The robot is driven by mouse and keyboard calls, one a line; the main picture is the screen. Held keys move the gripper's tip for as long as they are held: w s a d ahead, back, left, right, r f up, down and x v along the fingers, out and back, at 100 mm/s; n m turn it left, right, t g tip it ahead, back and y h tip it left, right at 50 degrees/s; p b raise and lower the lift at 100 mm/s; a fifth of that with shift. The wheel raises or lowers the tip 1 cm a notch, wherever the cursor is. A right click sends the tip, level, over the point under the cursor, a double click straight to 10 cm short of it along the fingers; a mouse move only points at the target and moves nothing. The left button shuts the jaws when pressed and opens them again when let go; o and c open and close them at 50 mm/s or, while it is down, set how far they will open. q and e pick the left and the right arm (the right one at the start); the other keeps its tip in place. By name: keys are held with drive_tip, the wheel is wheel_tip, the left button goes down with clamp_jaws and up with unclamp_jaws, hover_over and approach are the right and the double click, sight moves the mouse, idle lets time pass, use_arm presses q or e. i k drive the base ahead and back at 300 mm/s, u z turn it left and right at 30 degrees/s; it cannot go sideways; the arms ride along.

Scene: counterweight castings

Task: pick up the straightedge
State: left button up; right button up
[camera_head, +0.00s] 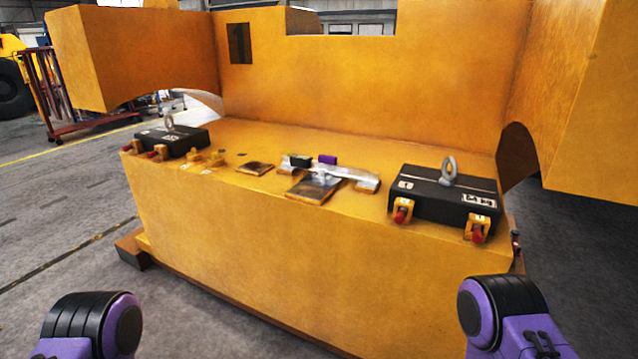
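The straightedge appears to be the silver bar (352,173) lying flat on the yellow casting's ledge (262,140), a little right of the middle. A dark green block (299,161) and a purple block (328,160) are at its left and middle; I cannot tell whether they are attached to it or only touching. A brown plate (313,189) lies at its front side. Only purple and black links of my two arms show at the bottom left and bottom right, below and in front of the ledge. Neither gripper is in view.
Black counterweights with lifting eyes stand at the ledge's left (172,140) and right (444,196), with red-ended pins in front. A small brown plate (255,168) lies left of the bar. A tall yellow wall (370,80) closes off the back. Grey floor (60,220) is open at left.

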sight(329, 162)
drive_tip(key=z, duration=0.7)
drive_tip(key=k, duration=0.15)
drive_tip(key=u, duration=1.7)
drive_tip(key=i, duration=1.5)
drive_tip(key=z, duration=0.75)
